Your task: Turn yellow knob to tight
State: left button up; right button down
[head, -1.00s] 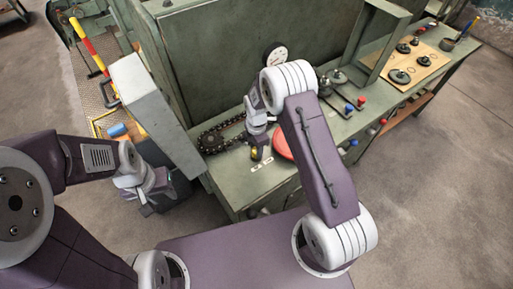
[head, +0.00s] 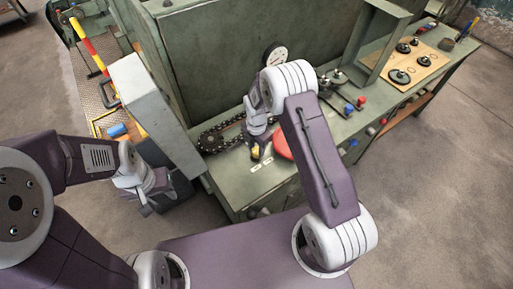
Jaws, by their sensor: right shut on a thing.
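The yellow knob (head: 255,152) sits on the green bench top, left of a red disc. Only a small part of it shows below the fingers. My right gripper (head: 257,149) reaches down onto it from above and is shut on it. My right arm hides part of the area behind. Two small pale labels lie on the bench just in front of the knob; their writing is too small to read. My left gripper (head: 147,208) hangs low on the left, in front of the bench and away from the knob. Its fingers are too small to judge.
A dark chain with a sprocket (head: 211,141) lies left of the knob. The red disc (head: 283,146) is close on its right. A round gauge (head: 275,55) stands behind. Levers with blue and red ends (head: 349,110) are to the right. A grey box (head: 150,105) rises at the left.

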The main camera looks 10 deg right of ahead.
aim_at(257, 150)
jog(key=shift+w+r, duration=0.15)
jog(key=shift+w, duration=0.05)
jog(key=c, duration=1.1)
grip_release()
jog(key=shift+o, duration=1)
jog(key=shift+s, duration=0.15)
notch_tip(257, 150, up, 9)
jog(key=shift+b, duration=0.45)
